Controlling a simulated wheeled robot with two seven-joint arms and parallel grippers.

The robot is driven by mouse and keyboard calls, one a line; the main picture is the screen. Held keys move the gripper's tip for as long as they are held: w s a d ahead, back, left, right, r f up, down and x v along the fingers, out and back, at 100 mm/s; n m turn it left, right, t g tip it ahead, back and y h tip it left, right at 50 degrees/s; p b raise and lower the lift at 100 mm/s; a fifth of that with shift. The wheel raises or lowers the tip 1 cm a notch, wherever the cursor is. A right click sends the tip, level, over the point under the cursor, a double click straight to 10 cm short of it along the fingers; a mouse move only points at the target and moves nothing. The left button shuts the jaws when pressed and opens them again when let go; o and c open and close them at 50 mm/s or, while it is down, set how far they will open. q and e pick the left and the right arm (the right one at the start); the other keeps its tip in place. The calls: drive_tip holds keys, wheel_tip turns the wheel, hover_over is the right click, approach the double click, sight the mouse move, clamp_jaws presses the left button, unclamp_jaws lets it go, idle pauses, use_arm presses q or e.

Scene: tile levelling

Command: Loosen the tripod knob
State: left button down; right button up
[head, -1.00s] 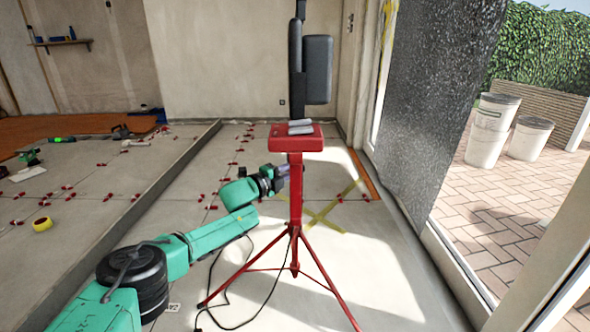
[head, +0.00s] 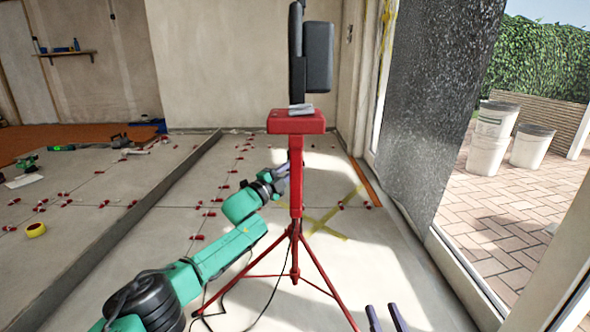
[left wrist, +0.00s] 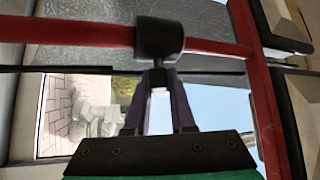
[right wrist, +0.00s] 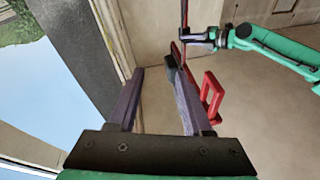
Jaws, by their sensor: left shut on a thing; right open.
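The red tripod (head: 296,190) stands upright on the floor with its legs spread. In the left wrist view its red pole (left wrist: 100,32) runs across the picture, with a dark collar or knob (left wrist: 160,38) around it. My left gripper (head: 282,172) is beside the pole, below the tripod's red top. Its fingers converge at the dark part in the left wrist view (left wrist: 158,72) and are shut on it. The exact grip is partly hidden. My right gripper (head: 385,316) is open and empty at the bottom of the head view, apart from the tripod; its fingers also show in the right wrist view (right wrist: 158,80).
A black panel (head: 318,57) rises above the tripod top, where a small light-grey item (head: 301,110) lies. A dark cable (head: 262,310) trails near the legs. Red tile clips dot the floor. A glass door and white buckets (head: 493,133) are at right.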

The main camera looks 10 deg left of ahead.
drive_tip(key=shift+t, duration=0.6)
drive_tip(key=r, duration=0.4)
drive_tip(key=shift+w+d, duration=0.25)
drive_tip(key=shift+w, duration=0.05)
use_arm(q)
drive_tip(key=c, duration=0.8)
unclamp_jaws()
drive_tip(key=shift+o, duration=0.2)
